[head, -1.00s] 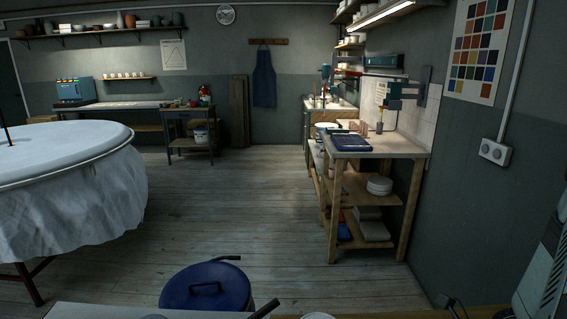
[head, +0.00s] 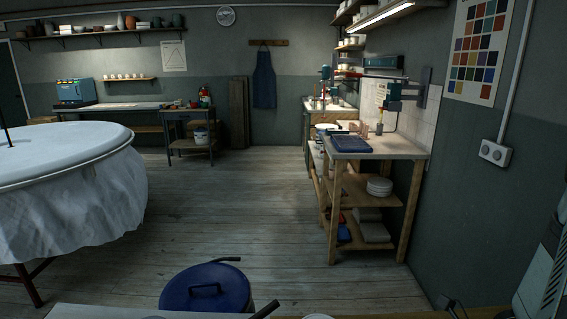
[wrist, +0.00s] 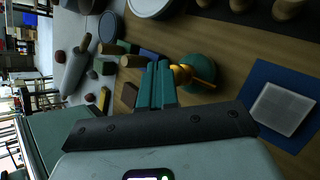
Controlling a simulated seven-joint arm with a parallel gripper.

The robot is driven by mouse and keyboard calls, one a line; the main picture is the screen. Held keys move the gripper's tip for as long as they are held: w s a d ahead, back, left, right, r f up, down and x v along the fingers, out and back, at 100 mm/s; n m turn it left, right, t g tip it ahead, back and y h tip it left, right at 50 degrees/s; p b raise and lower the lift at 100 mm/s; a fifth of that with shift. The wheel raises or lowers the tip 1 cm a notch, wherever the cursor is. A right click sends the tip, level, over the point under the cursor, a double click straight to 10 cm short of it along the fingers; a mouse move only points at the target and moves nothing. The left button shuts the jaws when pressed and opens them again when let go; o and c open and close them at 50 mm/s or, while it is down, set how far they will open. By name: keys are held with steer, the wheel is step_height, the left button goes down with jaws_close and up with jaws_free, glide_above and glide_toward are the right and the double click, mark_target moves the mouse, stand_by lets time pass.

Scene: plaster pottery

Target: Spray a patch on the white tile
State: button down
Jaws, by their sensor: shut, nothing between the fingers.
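In the wrist view, a pale, tile-like rectangular slab (wrist: 282,108) lies on a blue mat (wrist: 252,78) at the right. It looks like the white tile, and its face shows no clear coloured patch. My gripper (wrist: 158,66) has its teal fingers together with nothing between them. Just right of the fingertips is a brass-coloured piece (wrist: 192,75) by a round green part (wrist: 203,66); it may be the sprayer. I cannot tell whether the fingers touch it. The slab is well to the right of the fingers. I cannot make out the slab or my gripper in the head view.
In the wrist view, the wooden worktop (wrist: 228,50) holds a round white container (wrist: 150,5) and several small blocks near the fingers. In the head view, a blue lidded bucket (head: 205,290) stands low in front, a cloth-draped round table (head: 70,190) left. The middle floor is open.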

steer(key=shift+f, duration=0.15)
steer(key=shift+f, duration=0.5)
stand_by(0.7)
steer(key=shift+r, duration=0.65)
steer(key=shift+r, duration=3)
